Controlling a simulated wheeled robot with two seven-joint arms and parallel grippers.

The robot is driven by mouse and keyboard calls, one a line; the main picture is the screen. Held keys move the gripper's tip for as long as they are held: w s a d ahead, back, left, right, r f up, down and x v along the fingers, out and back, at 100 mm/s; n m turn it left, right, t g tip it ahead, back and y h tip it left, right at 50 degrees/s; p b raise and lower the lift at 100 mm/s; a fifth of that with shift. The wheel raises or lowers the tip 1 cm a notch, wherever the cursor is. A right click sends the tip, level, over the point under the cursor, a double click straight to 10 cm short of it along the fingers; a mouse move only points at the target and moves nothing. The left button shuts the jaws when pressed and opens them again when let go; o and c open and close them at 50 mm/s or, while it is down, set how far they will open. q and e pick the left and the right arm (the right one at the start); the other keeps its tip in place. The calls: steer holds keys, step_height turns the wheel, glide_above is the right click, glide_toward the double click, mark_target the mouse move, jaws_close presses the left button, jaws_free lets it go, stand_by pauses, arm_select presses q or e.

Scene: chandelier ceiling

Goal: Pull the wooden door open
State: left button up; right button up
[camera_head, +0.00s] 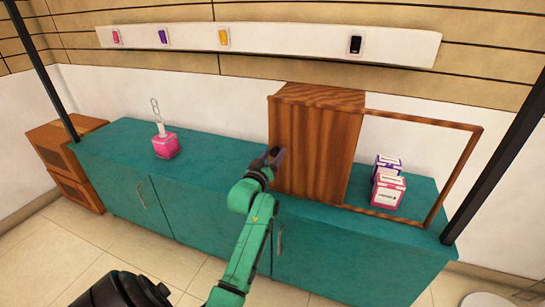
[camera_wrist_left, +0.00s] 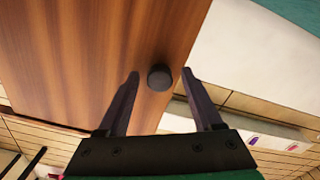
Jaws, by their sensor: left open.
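The wooden door (camera_head: 308,150) is an upright brown-grained panel on the left half of a wooden cabinet on the teal counter. In the left wrist view the door (camera_wrist_left: 80,60) fills the upper left, with a round black knob (camera_wrist_left: 160,78) near its edge. My left gripper (camera_head: 272,157) is at the door's left edge in the head view. In the wrist view its open fingers (camera_wrist_left: 160,74) stand on either side of the knob, with gaps visible between. Contact with the knob cannot be seen. My right gripper is not in view.
The cabinet's right half is a wooden frame (camera_head: 425,120) with small boxes (camera_head: 387,190) visible through it. A pink holder (camera_head: 165,146) stands on the counter (camera_head: 115,150) at left, with clear room between. A white wall strip (camera_head: 280,38) carries several coloured items.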

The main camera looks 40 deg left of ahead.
arm_select(q)
jaws_close()
stand_by(1.4)
